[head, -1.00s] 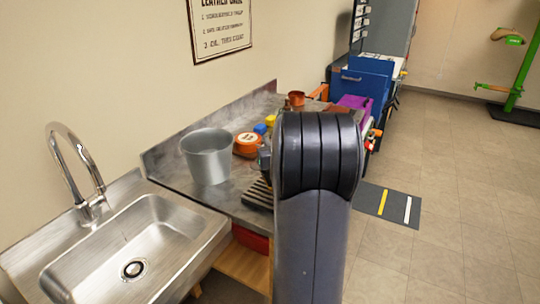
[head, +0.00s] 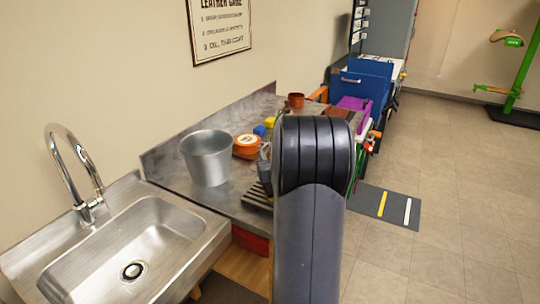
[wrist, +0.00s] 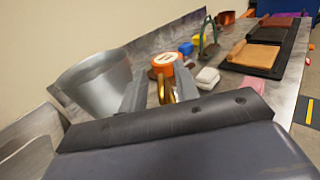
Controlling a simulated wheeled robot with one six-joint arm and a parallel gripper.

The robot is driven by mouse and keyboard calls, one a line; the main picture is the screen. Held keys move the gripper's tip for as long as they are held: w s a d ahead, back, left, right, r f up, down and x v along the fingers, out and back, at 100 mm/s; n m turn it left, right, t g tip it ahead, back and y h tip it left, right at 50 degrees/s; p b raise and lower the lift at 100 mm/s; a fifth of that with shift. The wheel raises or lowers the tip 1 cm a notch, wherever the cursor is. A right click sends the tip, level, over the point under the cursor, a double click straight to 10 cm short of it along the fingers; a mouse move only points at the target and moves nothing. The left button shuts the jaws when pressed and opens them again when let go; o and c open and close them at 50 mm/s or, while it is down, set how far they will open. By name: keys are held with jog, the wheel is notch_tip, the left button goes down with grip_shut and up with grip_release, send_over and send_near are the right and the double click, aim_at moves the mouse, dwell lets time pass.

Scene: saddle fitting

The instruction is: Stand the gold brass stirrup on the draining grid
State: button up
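The gold brass stirrup (wrist: 161,91) shows in the wrist view as a narrow gold shape between the two grey fingers of my gripper (wrist: 160,88). A gap shows between it and the left finger, so the fingers look open around it; its lower part is hidden by my gripper body. In the head view my arm hides the stirrup. The draining grid (head: 257,197) is a dark slatted rack on the bench, partly behind my arm, and my gripper (head: 264,163) is just above and behind it in the picture.
A grey metal bucket (head: 207,160) stands left of the grid, with an orange tin (head: 246,147) behind. The sink (head: 130,245) is at the front left. Blue and yellow items, a white block (wrist: 207,77) and a brown leather piece on a dark tray (wrist: 262,69) lie farther along the bench.

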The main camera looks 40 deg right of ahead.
jog(key=shift+r, duration=0.2)
jog(key=b+v, duration=0.1)
jog(key=v, duration=1.1)
jog(key=shift+b, duration=0.3)
jog(key=shift+f, duration=0.1)
jog(key=shift+c, duration=0.4)
dwell(0.4)
